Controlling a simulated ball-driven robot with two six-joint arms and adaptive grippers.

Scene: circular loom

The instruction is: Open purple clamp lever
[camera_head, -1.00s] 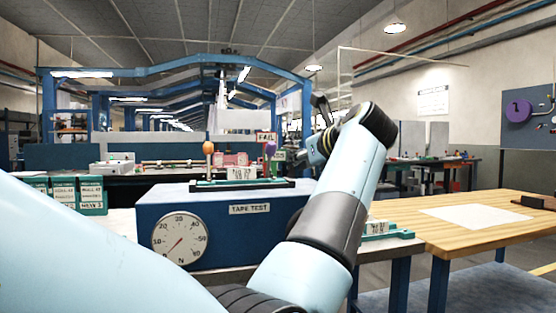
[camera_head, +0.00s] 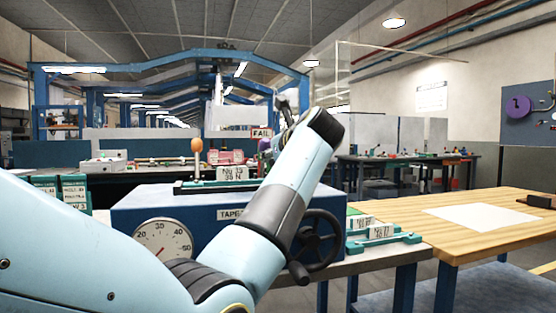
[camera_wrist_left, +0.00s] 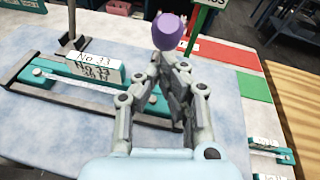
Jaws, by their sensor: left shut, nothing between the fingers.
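The purple clamp lever shows its rounded knob (camera_wrist_left: 168,31) in the left wrist view, just beyond my left gripper (camera_wrist_left: 170,62). The gripper's fingers are shut with nothing between them, and their tips are close below the knob; I cannot tell whether they touch it. In the head view the purple knob (camera_head: 264,144) is partly hidden beside my left arm. The lever belongs to the teal clamp on top of the blue tape test box (camera_head: 130,216). The clamp's far end has an orange knob (camera_head: 197,145) on an upright lever. My right gripper is not in view.
The box carries a dial (camera_head: 163,243) and a black handwheel (camera_head: 318,240), close to my arm. A white label block (camera_wrist_left: 93,68) sits on the clamp. A wooden table (camera_head: 480,220) with a white sheet stands at the right. A FAIL sign (camera_head: 261,133) stands behind.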

